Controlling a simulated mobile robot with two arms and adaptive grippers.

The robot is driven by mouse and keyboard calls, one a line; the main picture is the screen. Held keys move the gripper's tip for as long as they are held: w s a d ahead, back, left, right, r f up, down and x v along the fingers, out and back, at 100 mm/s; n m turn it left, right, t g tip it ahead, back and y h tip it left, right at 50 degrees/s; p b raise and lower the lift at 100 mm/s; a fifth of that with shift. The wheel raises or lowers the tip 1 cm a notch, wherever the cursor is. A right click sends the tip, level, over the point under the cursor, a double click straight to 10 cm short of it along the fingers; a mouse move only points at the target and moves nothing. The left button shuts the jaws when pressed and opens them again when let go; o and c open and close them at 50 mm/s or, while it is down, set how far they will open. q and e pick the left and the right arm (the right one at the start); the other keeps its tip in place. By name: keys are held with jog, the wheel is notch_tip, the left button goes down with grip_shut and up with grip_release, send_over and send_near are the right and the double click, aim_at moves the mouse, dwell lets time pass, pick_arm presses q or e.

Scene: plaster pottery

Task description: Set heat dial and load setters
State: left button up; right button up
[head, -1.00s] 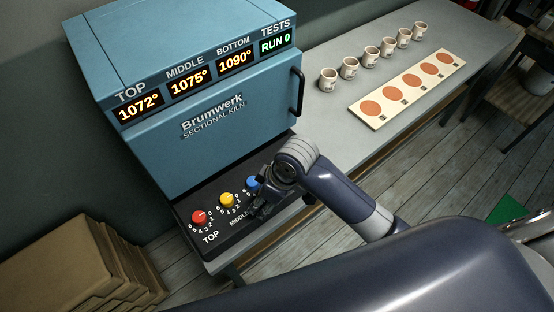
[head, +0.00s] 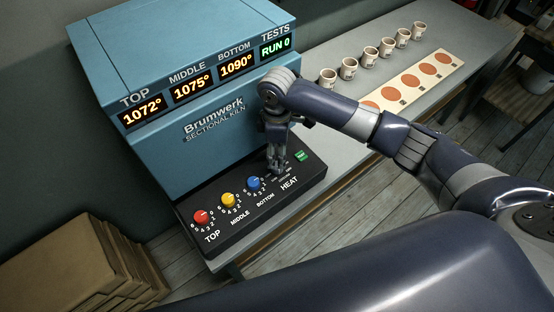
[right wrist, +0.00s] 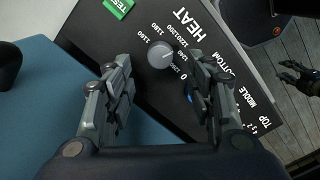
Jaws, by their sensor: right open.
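The blue kiln (head: 170,150) has a black control panel (head: 225,240) with red (head: 201,217), yellow (head: 228,200) and blue (head: 254,184) dials. My right gripper (head: 277,170) points down over the HEAT end of the panel and hides the heat dial in the head view. In the right wrist view it is open, and the grey heat dial (right wrist: 160,53) shows beyond the gap between its fingers, not gripped. A tan board (head: 455,70) with reddish discs (head: 411,81) lies on the bench. A dark gripper-like shape, probably my left gripper (right wrist: 298,76), shows at the right edge.
Several white cups (head: 371,54) stand in a row on the grey bench (head: 460,30) behind the board. A green TEST button (head: 301,156) is right of the heat dial. Cardboard boxes (head: 75,260) are stacked at lower left. My right forearm covers part of the board.

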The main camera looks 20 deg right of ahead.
aim_at(277, 165)
notch_tip(277, 165, down, 6)
jog(key=shift+f+p, duration=0.1)
jog(key=shift+p, duration=0.45)
jog(key=shift+c, duration=0.5)
jog(key=c, duration=1)
